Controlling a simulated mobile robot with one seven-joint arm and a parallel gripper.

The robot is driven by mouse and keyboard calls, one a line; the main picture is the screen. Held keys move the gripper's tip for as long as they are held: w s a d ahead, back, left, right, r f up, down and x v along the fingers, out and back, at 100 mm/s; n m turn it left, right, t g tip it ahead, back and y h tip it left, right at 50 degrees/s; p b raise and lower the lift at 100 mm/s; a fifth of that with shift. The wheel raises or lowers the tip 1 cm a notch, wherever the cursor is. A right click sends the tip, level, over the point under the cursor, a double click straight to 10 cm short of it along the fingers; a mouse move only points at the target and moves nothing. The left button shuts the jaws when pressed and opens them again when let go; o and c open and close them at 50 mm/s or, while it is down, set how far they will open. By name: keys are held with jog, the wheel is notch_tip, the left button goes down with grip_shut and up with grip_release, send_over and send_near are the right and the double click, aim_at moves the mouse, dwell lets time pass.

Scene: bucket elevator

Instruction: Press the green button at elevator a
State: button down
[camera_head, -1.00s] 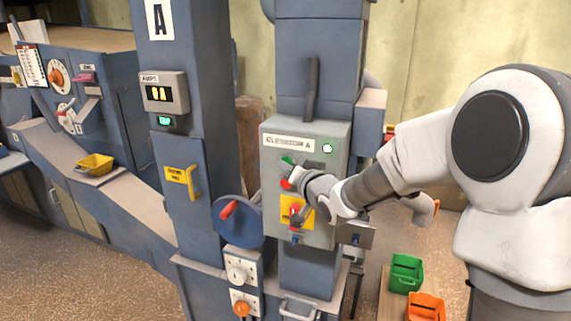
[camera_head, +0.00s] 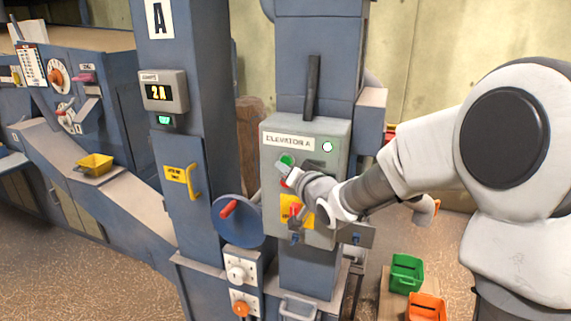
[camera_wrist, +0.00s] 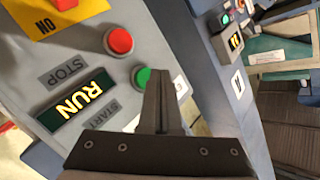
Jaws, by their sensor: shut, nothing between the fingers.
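The control box (camera_head: 340,170) labelled ELEVATOR A stands in the middle of the head view. Its green button (camera_head: 287,160) shows just above my gripper (camera_head: 283,168), partly covered. In the wrist view the green button (camera_wrist: 141,76) sits right beside the tips of my gripper (camera_wrist: 160,74), which is shut and empty. Whether the tips touch the button I cannot tell. A sign reading RUN (camera_wrist: 84,98) is lit between the STOP and START labels, and a red button (camera_wrist: 118,40) is above it. A pale green lamp (camera_head: 327,147) glows on the box.
A display (camera_head: 162,91) on the post marked A shows lit yellow digits. A handwheel (camera_head: 237,220) with a red grip and a lever on a yellow plate (camera_head: 290,210) are close to my arm. Green (camera_head: 406,273) and orange (camera_head: 426,306) buckets stand below right.

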jog(key=shift+s+a+b, duration=0.25)
jog(key=shift+s+a, duration=0.05)
jog(key=shift+s, duration=0.5)
jog(key=shift+s+a+b, duration=0.25)
jog(key=shift+s, duration=0.55)
jog(key=shift+s+a+b, duration=0.25)
jog(key=shift+s+a, duration=0.05)
jog(key=shift+s, duration=0.5)
